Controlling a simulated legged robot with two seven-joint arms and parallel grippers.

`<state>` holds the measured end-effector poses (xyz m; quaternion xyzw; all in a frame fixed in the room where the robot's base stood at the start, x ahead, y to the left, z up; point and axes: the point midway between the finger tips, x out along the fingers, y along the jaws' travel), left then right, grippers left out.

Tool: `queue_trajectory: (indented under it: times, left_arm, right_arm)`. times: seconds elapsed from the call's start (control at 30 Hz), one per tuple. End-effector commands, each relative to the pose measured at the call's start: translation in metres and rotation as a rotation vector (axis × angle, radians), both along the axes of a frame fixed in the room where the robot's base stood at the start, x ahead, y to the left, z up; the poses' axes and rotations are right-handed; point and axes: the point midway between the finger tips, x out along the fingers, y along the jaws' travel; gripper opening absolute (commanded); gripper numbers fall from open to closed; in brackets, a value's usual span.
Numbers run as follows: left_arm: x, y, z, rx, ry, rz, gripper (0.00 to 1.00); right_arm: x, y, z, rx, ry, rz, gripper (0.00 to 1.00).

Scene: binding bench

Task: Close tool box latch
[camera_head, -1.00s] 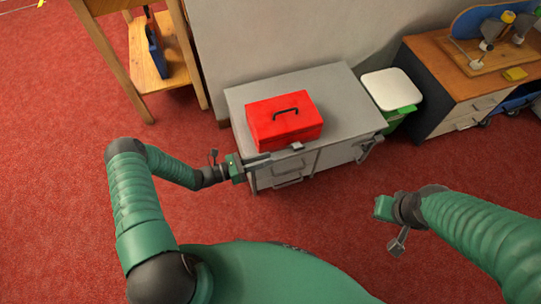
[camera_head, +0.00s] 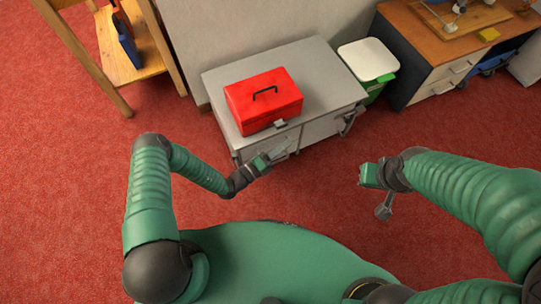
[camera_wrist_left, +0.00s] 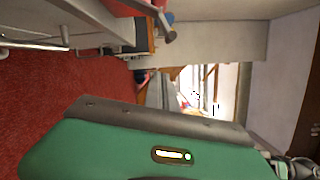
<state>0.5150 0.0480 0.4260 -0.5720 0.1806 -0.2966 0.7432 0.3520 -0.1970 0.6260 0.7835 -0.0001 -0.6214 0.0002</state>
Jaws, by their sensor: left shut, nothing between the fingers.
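The red tool box (camera_head: 258,100) sits with its lid down on the grey cabinet, a dark handle on top. A small grey latch piece (camera_head: 280,124) sticks out at the lower front of the box; its exact position is too small to tell. My left gripper (camera_head: 287,149) is shut and empty, in front of the cabinet and below the latch, apart from the box.
The grey cabinet (camera_head: 318,70) has drawers and handles on its front, close to my left gripper. A green bin with a white lid (camera_head: 368,60) stands to its right, then a wooden-topped bench (camera_head: 440,45). A wooden rack (camera_head: 140,68) stands at left. Red carpet is free in front.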

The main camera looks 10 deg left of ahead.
Motion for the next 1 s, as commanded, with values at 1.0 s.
queue_trajectory:
  times: [1.0]
  left_arm:
    - [0.037,0.030,0.025,-0.062,0.085,0.003,0.00]
  right_arm:
    - [0.000,0.000,0.001,0.000,0.000,0.000,0.00]
